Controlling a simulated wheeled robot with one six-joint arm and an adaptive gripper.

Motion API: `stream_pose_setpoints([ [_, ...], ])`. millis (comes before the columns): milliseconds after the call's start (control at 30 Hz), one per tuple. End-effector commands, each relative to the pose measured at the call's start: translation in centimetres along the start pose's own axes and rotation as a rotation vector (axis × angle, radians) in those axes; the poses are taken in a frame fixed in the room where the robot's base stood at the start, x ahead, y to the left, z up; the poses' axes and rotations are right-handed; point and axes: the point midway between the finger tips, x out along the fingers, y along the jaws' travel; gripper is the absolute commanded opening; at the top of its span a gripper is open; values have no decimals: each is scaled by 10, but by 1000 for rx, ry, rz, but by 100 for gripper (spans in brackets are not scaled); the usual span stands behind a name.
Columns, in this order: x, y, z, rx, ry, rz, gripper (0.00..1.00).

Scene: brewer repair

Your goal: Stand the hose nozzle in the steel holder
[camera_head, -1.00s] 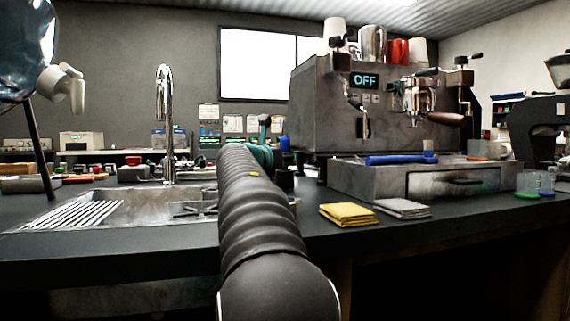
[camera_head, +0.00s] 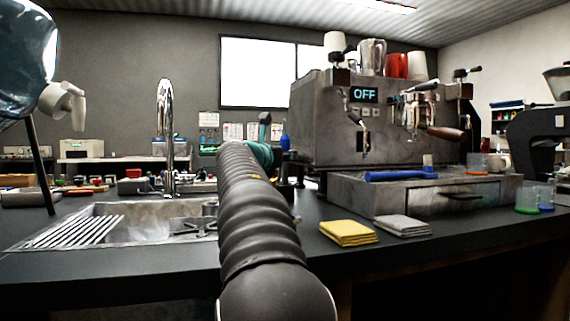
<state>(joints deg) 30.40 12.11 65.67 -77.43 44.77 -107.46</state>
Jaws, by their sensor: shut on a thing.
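My arm reaches away from the camera over the counter and hides what lies beyond it. A teal part (camera_head: 262,153) shows at its far end, beside the espresso machine; I cannot tell whether it belongs to my wrist or to another thing. My gripper's fingers cannot be made out behind the arm. I cannot make out the hose nozzle or the steel holder. A small blue thing (camera_head: 285,142) and dark shapes stand just right of the arm's end, too small to identify.
The sink (camera_head: 150,215) with its tap (camera_head: 165,130) lies left of my arm. The espresso machine (camera_head: 385,140), reading OFF, stands right, above a drawer base (camera_head: 450,195) bearing a blue-handled tool (camera_head: 400,174). Yellow (camera_head: 348,232) and grey cloths (camera_head: 403,226) lie near the counter edge.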

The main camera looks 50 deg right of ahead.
Motion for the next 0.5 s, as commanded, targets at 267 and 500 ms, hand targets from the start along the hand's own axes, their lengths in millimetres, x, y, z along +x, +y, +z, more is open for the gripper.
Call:
stream_pose_setpoints([
  [267,0,0,51,2,-1,-1,0],
  [500,0,0,68,0,0,0,0],
])
